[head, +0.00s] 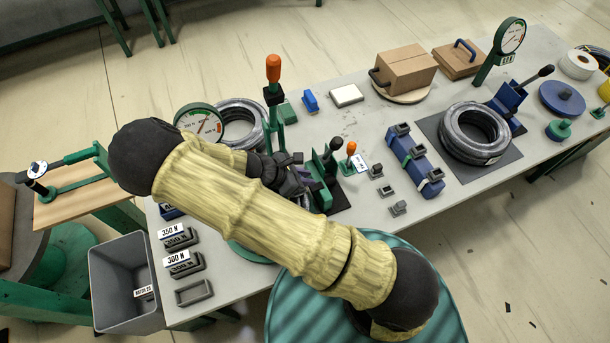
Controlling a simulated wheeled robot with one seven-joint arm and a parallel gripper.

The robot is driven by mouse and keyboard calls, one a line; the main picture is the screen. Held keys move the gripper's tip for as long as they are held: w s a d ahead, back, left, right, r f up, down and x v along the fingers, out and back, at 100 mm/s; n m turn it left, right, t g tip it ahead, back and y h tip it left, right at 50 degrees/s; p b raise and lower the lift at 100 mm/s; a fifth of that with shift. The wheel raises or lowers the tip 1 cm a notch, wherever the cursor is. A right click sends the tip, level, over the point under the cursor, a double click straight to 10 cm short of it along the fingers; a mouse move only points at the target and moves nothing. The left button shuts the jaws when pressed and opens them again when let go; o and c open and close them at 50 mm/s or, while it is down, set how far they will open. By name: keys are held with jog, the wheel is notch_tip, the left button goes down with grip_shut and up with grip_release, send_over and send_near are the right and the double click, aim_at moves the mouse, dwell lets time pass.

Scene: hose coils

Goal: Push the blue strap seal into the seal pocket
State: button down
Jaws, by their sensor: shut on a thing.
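My gripper (302,178) is dark and reaches down beside the green lever tool at the middle of the table. The green tool (330,166) with a black lever stands on a black base (340,201) right beside the fingertips. The seal pocket cannot be made out, and I cannot tell whether the seal touches it.
A small orange-topped tool (350,155) and several grey seals (387,190) lie to the right. A strapped blue block (413,165) and a hose coil (475,132) stand beyond. A grey bin (125,275) is at left.

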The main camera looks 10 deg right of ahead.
jog(key=shift+w+f, duration=0.1)
jog(key=shift+f, duration=0.1)
jog(key=shift+d+f, duration=0.15)
jog(key=shift+a+f+b, duration=0.25)
jog(key=shift+f+b, duration=0.1)
jog(key=shift+s+d, duration=0.1)
jog(key=shift+s, duration=0.1)
jog(key=c, duration=1)
grip_release()
jog(key=shift+w, duration=0.1)
jog(key=shift+o, duration=0.2)
jog(key=shift+a+r+p, duration=0.3)
jog(key=shift+r+p, duration=0.1)
jog(key=shift+a+r, duration=0.25)
jog(key=shift+a+r+p, duration=0.1)
jog(key=shift+a+p, duration=0.05)
jog(key=shift+p, duration=0.2)
jog(key=shift+s+a+r+p, duration=0.25)
jog(key=shift+s+r+p, duration=0.05)
jog(key=shift+s, duration=0.05)
